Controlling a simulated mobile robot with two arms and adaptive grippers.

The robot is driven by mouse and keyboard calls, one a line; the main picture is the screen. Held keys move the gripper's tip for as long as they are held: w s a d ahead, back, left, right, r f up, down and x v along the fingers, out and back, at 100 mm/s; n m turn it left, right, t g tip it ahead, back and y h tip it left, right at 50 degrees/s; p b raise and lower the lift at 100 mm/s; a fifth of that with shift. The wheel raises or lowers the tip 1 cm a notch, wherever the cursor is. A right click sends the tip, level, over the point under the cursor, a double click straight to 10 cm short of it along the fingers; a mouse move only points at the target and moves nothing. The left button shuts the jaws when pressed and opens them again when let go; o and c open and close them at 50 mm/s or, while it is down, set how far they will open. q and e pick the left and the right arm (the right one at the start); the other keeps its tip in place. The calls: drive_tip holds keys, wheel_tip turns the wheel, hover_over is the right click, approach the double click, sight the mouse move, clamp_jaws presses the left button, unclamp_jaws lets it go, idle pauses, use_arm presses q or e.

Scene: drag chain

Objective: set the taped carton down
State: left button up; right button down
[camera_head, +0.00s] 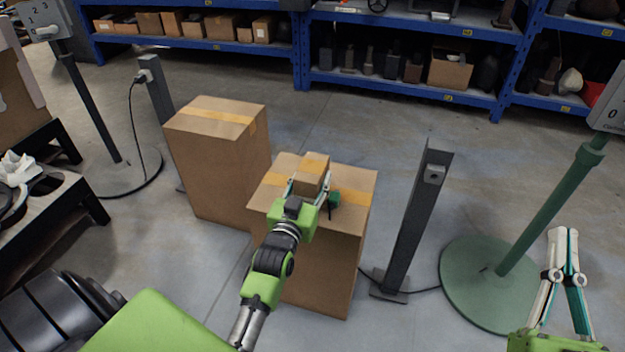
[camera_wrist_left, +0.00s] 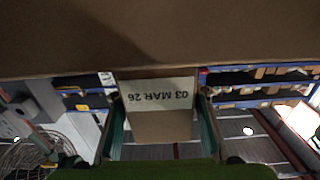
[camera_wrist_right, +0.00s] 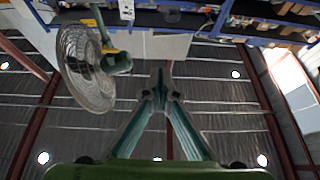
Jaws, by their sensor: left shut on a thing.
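The taped carton (camera_head: 316,168) is a small brown box with a yellow tape strip, over the top of a larger brown box (camera_head: 345,230). In the left wrist view the carton (camera_wrist_left: 160,125) shows a pale label reading "03 MAR 26", upside down. My left gripper (camera_head: 307,190) is shut on it, one finger on each side. The larger box's brown surface (camera_wrist_left: 150,35) fills the top of that view, close to the carton; I cannot tell whether they touch. My right gripper (camera_head: 563,235) is away at the right, empty, its fingertips together (camera_wrist_right: 160,78).
A taller taped box (camera_head: 215,165) stands left of the larger box. A small green item (camera_head: 334,198) is beside the carton. A dark post (camera_head: 415,215) and a green stand (camera_head: 490,280) are to the right. Blue shelves (camera_head: 400,90) line the back.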

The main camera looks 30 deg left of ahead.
use_arm(q)
drive_tip(key=o, duration=1.4)
drive_tip(key=shift+f, duration=0.1)
